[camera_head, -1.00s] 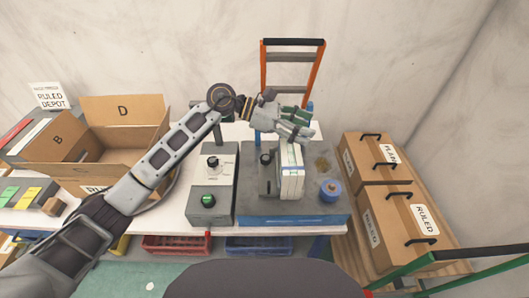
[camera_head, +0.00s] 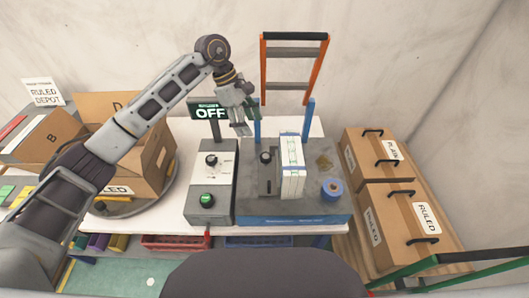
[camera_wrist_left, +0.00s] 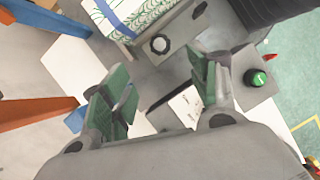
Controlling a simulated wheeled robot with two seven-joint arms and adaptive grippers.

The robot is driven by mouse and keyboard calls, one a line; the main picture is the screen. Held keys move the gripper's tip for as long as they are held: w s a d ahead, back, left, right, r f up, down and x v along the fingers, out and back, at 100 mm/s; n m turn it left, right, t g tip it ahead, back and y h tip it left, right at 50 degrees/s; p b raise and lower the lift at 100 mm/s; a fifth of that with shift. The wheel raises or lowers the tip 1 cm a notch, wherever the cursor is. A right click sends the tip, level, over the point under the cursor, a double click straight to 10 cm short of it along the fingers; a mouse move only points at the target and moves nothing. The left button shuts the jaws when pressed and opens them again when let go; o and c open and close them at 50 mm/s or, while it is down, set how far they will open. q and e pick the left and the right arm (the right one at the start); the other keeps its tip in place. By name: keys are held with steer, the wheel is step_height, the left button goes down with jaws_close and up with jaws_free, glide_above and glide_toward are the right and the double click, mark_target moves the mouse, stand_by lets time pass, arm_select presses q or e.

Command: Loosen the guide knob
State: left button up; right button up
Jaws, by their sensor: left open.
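The guide knob (camera_head: 265,157) is a small dark round knob on the grey guide block (camera_head: 268,182), beside an upright white stack with a patterned edge (camera_head: 291,170). My right gripper is not in view.
A grey control box (camera_head: 222,185) with a dial and green button (camera_head: 207,200) stands left of the blue-edged base (camera_head: 290,219). An OFF sign (camera_head: 210,112) is behind it. A blue spool (camera_head: 331,190) sits right. An orange-sided frame (camera_head: 293,72) stands at the back.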

mark_target(266, 156)
arm_select(q)
steer(key=shift+f, duration=0.15)
steer(key=p+x, duration=0.2)
steer(key=x, duration=0.9)
steer(key=shift+s+d+f+p, duration=0.1)
steer(key=shift+s+d+p, duration=0.05)
steer(key=shift+d+p, duration=0.2)
steer(key=shift+x, duration=1.05)
steer(key=shift+a, duration=0.1)
steer(key=c, duration=1)
